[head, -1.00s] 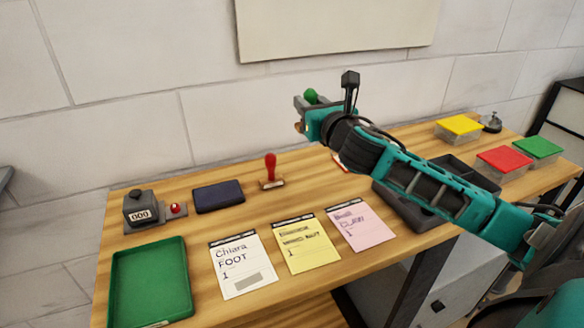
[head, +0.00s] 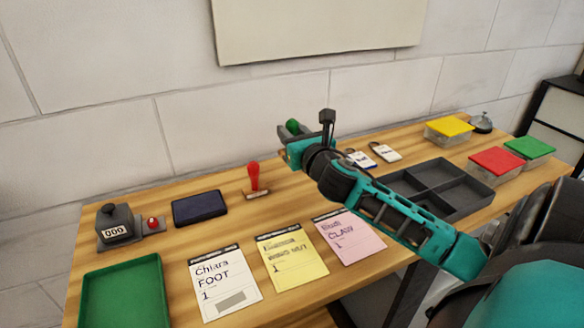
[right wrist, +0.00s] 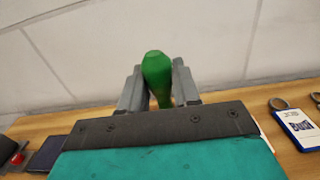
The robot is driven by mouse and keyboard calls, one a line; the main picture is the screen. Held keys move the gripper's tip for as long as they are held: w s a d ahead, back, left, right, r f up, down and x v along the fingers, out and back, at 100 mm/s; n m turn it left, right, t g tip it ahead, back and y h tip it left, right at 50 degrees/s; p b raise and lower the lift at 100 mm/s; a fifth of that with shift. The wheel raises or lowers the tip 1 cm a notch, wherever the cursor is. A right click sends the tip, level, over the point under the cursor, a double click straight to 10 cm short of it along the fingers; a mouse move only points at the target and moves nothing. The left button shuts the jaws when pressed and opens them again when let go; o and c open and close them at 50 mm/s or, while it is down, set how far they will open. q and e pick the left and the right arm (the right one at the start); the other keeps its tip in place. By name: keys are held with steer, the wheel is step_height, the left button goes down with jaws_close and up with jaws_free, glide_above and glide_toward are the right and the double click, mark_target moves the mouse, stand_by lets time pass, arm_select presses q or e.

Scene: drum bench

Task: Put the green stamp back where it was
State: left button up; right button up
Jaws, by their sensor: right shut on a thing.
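The green stamp (right wrist: 157,78) is upright between the two fingers of my right gripper (right wrist: 158,88), which is shut on its handle. In the head view only the top of the green stamp (head: 292,125) shows; my right gripper (head: 296,136) and wrist hide its lower part, so I cannot tell whether its base touches the table. The gripper is over the back of the table, to the right of the red stamp (head: 254,180), which stands upright on the wood. My left gripper is not in view.
A dark ink pad (head: 199,207) and a counter (head: 116,224) lie left of the red stamp. Three cards, including a white one (head: 224,284), lie in front. A green tray (head: 122,296) is front left, a dark divided tray (head: 470,196) right. Tags (head: 384,152) lie behind it.

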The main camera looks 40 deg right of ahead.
step_height(320, 180, down, 8)
steer(key=shift+f+b, duration=0.1)
steer(key=shift+b, duration=0.95)
steer(key=shift+f, duration=0.2)
steer(key=o, duration=1)
steer(key=shift+r, duration=0.1)
steer(key=shift+o, duration=0.2)
steer(key=shift+r, duration=0.25)
steer(key=shift+s+f, duration=0.15)
steer(key=shift+s, duration=0.15)
steer(key=v, duration=1)
steer(key=shift+w, duration=0.1)
steer(key=shift+v, duration=0.8)
